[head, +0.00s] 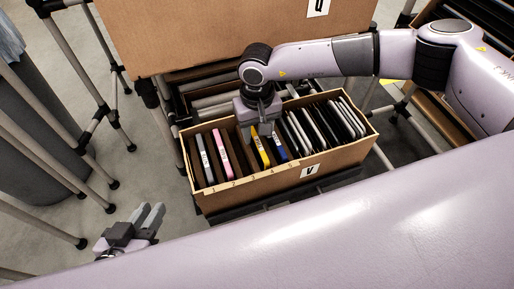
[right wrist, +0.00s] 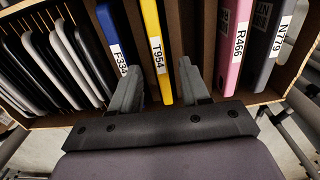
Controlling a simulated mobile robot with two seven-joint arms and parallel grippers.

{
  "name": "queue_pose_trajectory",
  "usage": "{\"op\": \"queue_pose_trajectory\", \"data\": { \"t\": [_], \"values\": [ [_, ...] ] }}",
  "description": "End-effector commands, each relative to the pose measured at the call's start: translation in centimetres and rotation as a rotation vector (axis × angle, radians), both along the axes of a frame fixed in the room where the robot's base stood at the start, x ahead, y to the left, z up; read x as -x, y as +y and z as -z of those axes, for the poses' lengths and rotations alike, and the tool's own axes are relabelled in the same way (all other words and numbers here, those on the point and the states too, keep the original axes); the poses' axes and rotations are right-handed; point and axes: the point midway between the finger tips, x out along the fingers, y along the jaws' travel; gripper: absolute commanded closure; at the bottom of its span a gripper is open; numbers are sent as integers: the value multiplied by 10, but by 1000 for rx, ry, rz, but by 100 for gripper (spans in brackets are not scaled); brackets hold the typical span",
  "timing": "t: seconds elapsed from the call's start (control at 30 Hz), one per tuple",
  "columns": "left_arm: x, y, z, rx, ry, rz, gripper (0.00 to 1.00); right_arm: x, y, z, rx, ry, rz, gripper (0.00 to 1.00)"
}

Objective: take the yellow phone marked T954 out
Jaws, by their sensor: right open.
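The yellow phone (right wrist: 153,25) labelled T954 stands upright in its slot of the carton marked V (head: 245,187). It also shows in the head view (head: 262,152), partly hidden by my right gripper. My right gripper (right wrist: 162,84) is open, with one finger on each side of the yellow phone's near part. The fingers do not appear closed on it. In the head view my right gripper (head: 256,132) points down into the carton from above. My left gripper (head: 146,214) is at the lower left, away from the carton, its fingers close together; any gap is unclear.
A pink phone (right wrist: 233,45) labelled R469 and a grey phone (right wrist: 266,45) labelled N779 stand right. Several dark devices (head: 327,121) fill the carton's right side.

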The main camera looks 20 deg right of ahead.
Motion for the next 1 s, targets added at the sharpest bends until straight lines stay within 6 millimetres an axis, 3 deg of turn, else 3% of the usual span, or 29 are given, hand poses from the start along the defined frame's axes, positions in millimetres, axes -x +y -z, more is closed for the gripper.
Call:
{"op": "queue_pose_trajectory", "data": {
  "t": [0.03,0.13,0.37,0.53,0.87,1.0],
  "values": [
    [-1,-2,4,14,-1,3,77,1,1,12,1,2,0,54],
    [-2,-5,4,34,1,7,77,1,1,25,0,2,1,54],
    [-3,-6,2,41,0,9,77,0,1,27,-1,0,1,54],
    [-3,-7,2,41,0,9,77,0,1,27,-2,0,1,100],
    [-3,-6,1,39,-1,9,77,0,1,24,-2,-1,2,100],
    [-3,-4,-5,24,-6,6,77,-1,1,6,-4,-4,1,100]
  ]
}}
